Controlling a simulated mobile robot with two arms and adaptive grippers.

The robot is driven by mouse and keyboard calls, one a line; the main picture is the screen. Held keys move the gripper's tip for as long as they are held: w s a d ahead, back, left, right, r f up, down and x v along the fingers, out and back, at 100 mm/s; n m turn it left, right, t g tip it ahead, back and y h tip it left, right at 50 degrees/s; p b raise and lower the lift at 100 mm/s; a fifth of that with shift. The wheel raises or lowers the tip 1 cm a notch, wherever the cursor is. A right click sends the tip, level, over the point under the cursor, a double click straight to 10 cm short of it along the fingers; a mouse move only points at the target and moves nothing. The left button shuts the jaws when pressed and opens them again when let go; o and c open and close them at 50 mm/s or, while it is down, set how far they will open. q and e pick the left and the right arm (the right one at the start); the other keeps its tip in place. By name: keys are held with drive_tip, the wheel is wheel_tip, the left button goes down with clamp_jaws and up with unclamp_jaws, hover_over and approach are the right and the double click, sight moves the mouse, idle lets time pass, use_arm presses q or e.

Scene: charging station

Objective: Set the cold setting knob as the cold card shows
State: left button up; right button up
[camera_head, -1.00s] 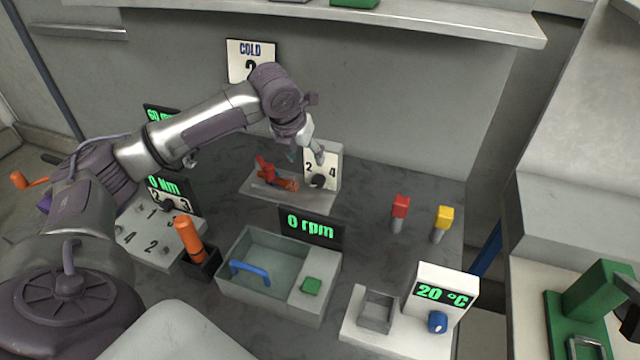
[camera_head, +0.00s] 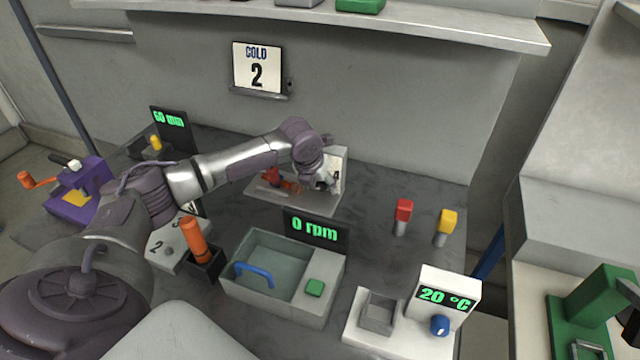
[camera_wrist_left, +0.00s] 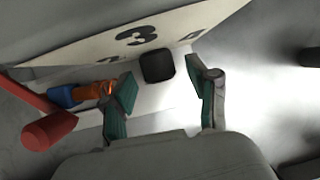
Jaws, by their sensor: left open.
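The cold card (camera_head: 257,68) hangs on the back wall and reads "COLD 2". The dark setting knob (camera_wrist_left: 157,65) shows in the left wrist view on a white panel below a printed 3. In the head view, the white dial panel (camera_head: 341,160) stands on a grey base and its knob is hidden behind my gripper. My left gripper (camera_head: 322,184) is open in front of the panel. In the left wrist view, its teal-padded fingertips (camera_wrist_left: 163,88) stand on either side of the knob; I cannot tell whether they touch it. My right gripper is not in view.
A red-handled part (camera_head: 271,176) lies on the base just left of the dial, with an orange and blue piece (camera_wrist_left: 85,94) beside the left finger. The 0 rpm basin (camera_head: 270,262) stands in front. Red (camera_head: 403,209) and yellow (camera_head: 446,221) pegs stand to the right.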

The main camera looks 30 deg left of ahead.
use_arm(q)
clamp_jaws()
drive_tip(key=shift+d+r+y+p, duration=0.15)
drive_tip(key=shift+r+y+p, duration=0.15)
drive_tip(key=shift+p, duration=0.45)
drive_tip(key=y+p, duration=0.1)
drive_tip(key=p, duration=0.1)
drive_tip(key=y+p, duration=0.1)
drive_tip(key=g+y+p, duration=0.1)
drive_tip(key=p, duration=0.1)
drive_tip(key=shift+d+r+m+p, duration=0.1)
drive_tip(key=shift+d+m+p, duration=0.15)
drive_tip(key=shift+m+p, duration=0.15)
drive_tip(key=shift+w+d+y+p, duration=0.1)
drive_tip(key=shift+y+p, duration=0.55)
drive_tip(key=shift+y, duration=0.35)
drive_tip(key=shift+f+m+g+y+p, duration=0.3)
drive_tip(key=shift+f+m+y+p, duration=0.1)
drive_tip(key=shift+y, duration=0.5)
drive_tip(key=shift+d+f+y, duration=0.15)
drive_tip(key=shift+y, duration=0.85)
drive_tip(key=shift+m+y, duration=0.4)
drive_tip(key=shift+y, duration=0.3)
drive_tip(key=shift+b, duration=0.3)
